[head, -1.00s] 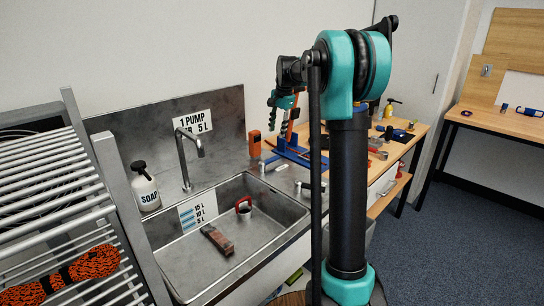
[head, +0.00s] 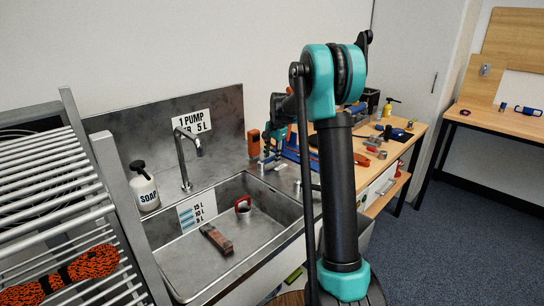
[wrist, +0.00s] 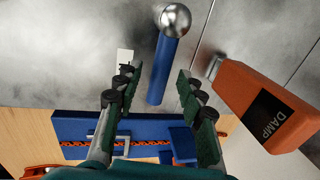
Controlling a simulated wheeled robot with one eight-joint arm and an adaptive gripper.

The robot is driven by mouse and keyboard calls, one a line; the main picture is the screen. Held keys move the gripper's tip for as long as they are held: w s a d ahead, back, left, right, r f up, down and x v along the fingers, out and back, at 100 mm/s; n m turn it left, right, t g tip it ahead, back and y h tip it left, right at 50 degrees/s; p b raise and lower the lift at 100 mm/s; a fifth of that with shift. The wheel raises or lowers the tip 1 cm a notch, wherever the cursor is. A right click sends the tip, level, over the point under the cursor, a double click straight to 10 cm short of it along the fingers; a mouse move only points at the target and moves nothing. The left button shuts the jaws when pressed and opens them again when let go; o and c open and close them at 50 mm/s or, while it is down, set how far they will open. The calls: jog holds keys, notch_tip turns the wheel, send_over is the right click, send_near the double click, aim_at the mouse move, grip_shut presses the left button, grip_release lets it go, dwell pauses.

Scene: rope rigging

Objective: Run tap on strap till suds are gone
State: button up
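The tap (head: 183,160) arches over the steel sink (head: 180,250); no stream of water shows from it. A small brown and dark bundle (head: 217,239), perhaps the strap, lies on the sink floor; any suds are too small to tell. My gripper (head: 266,145) is at the counter behind the sink's right side. In the wrist view my gripper (wrist: 158,85) is open, its fingers apart. A blue lever (wrist: 160,70) with a silver ball end (wrist: 175,20) shows between and beyond the fingertips; I cannot tell whether they touch it.
An orange meter marked DAMP (wrist: 268,105) stands close to the right finger. A blue rack with an orange cord (wrist: 75,130) lies below. A soap bottle (head: 144,188) stands left of the tap. Orange rope (head: 75,272) hangs on the left rack.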

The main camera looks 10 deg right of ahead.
jog(key=shift+c, duration=0.2)
grip_shut()
jog(key=s+m, duration=0.1)
jog(key=m, duration=0.1)
jog(key=s+m, duration=0.1)
jog(key=s+d+m, duration=0.1)
jog(key=m, duration=0.1)
jog(key=shift+m+h, duration=0.3)
jog(key=shift+h, duration=0.1)
jog(key=shift+o, duration=0.2)
grip_release()
notch_tip(320, 180, up, 12)
jog(key=s, duration=0.2)
jog(key=shift+d, duration=0.15)
